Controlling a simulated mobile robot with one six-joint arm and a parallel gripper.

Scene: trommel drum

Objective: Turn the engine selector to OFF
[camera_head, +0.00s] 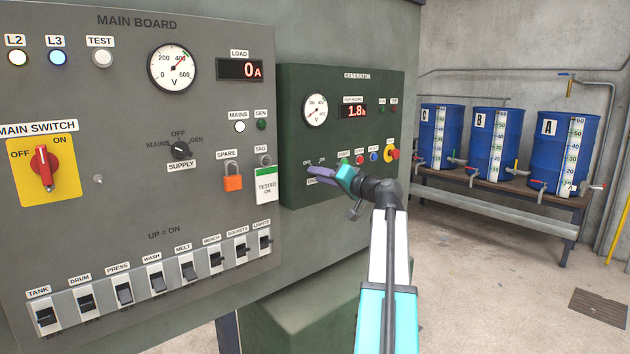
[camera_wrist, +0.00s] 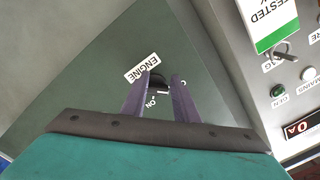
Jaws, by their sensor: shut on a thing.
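The engine selector (camera_wrist: 158,82) is a small dark knob on the green generator panel (camera_head: 290,90). In the wrist view the knob sits between the two purple fingers of my gripper (camera_wrist: 160,84), which are shut on it. A white ENGINE label (camera_wrist: 142,66) lies beside it, and ON shows near the left finger. The OFF mark is mostly hidden by the right finger. In the head view my gripper (camera_head: 318,173) reaches the panel's lower left and covers most of the knob, so its exact pointing is hard to tell.
Right of the gripper are small green, red and blue buttons (camera_head: 374,156) and a red emergency stop (camera_head: 393,154). The grey main board (camera_head: 120,210) is at left, with a padlock (camera_head: 232,182) and a TESTED tag (camera_head: 266,186) near my gripper. Blue drums (camera_head: 497,140) stand far right.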

